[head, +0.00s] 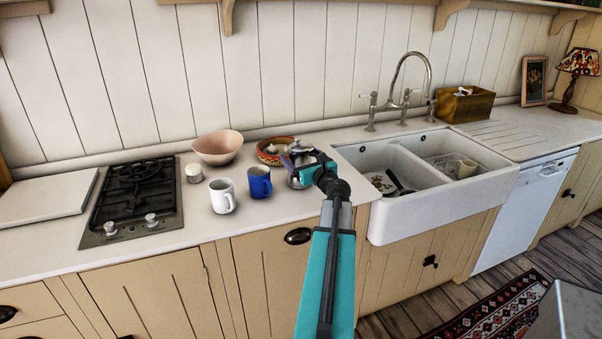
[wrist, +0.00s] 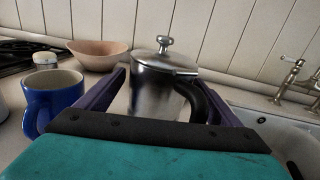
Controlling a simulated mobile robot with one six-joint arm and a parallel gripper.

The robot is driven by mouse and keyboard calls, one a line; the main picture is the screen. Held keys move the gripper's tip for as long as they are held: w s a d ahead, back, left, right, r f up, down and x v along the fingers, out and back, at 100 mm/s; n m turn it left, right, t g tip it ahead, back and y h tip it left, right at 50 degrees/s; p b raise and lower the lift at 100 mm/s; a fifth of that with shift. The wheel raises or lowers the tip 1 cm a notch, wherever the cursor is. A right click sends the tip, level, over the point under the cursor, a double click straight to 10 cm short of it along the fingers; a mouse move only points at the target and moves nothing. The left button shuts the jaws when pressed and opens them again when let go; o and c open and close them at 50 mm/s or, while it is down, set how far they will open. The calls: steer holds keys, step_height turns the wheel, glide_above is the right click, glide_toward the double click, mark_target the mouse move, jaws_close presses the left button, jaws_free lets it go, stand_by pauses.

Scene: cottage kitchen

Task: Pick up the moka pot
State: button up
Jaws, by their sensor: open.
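The moka pot (wrist: 155,88) is silver metal with a knobbed lid and a black handle on its right side. It stands upright on the white counter. In the wrist view it is between the two purple fingers of my gripper (wrist: 158,95), which is open around it. Whether the fingers touch the pot cannot be told. In the head view the pot (head: 297,180) is partly hidden by my gripper (head: 293,160) and arm, just left of the sink.
A blue mug (head: 259,182) and a white mug (head: 222,196) stand close left of the pot. A pink bowl (head: 217,147) and a patterned bowl (head: 272,150) are behind. The double sink (head: 440,196) is right, the gas hob (head: 135,196) far left.

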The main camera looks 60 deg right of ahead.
mark_target(301, 144)
steer(key=c, duration=2)
steer(key=shift+r, duration=0.25)
steer(key=shift+c, duration=0.2)
steer(key=shift+r, duration=1.7)
steer(key=a+b+v, duration=0.1)
steer(key=b+v, duration=0.3)
steer(key=v, duration=0.7)
steer(key=shift+w+r, duration=0.15)
steer(key=shift+w, duration=0.25)
steer(key=s+a+b, duration=0.1)
steer(key=b, duration=0.4)
steer(key=shift+a+r, duration=0.1)
steer(key=b+v, duration=0.1)
steer(key=b, duration=0.1)
steer(key=b+v, duration=0.1)
steer(key=b, duration=0.1)
steer(key=b+v, duration=0.1)
steer(key=b, duration=0.2)
steer(key=shift+a+r, duration=0.3)
steer(key=shift+a, duration=0.05)
